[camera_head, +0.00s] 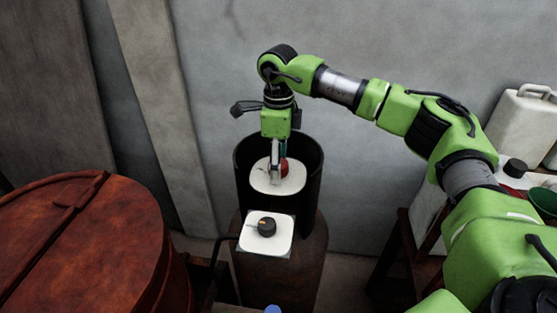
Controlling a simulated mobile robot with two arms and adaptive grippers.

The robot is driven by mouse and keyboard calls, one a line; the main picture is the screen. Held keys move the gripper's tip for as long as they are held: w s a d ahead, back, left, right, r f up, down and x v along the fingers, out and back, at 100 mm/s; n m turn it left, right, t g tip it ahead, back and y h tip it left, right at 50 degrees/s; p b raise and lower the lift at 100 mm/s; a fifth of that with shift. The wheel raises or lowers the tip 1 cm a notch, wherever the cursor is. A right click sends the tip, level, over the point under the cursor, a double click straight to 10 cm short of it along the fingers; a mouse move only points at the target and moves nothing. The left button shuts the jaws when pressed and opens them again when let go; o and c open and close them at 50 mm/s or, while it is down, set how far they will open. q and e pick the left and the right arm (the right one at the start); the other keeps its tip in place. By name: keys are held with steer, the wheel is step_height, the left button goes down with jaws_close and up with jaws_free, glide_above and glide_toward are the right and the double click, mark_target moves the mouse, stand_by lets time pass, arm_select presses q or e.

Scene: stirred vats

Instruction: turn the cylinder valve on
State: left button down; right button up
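The red valve knob (284,168) sits on a white plate (262,184) inside a dark, open-fronted round collar (313,184) at the top of the cylinder (300,260). My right gripper (279,168) points straight down at the knob. One finger covers the knob's left part, and the other finger is mostly hidden behind it. I cannot tell whether the fingers press on the knob or only stand around it. The knob's turned position is hard to read. My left gripper is out of view.
A white panel with a black dial (267,227) stands in front of the collar. A large rusty lidded vat (80,240) fills the left. A table at right holds a white jug (520,122) and a green bowl (544,201). A grey wall is close behind.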

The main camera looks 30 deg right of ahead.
steer(key=c, duration=1.1)
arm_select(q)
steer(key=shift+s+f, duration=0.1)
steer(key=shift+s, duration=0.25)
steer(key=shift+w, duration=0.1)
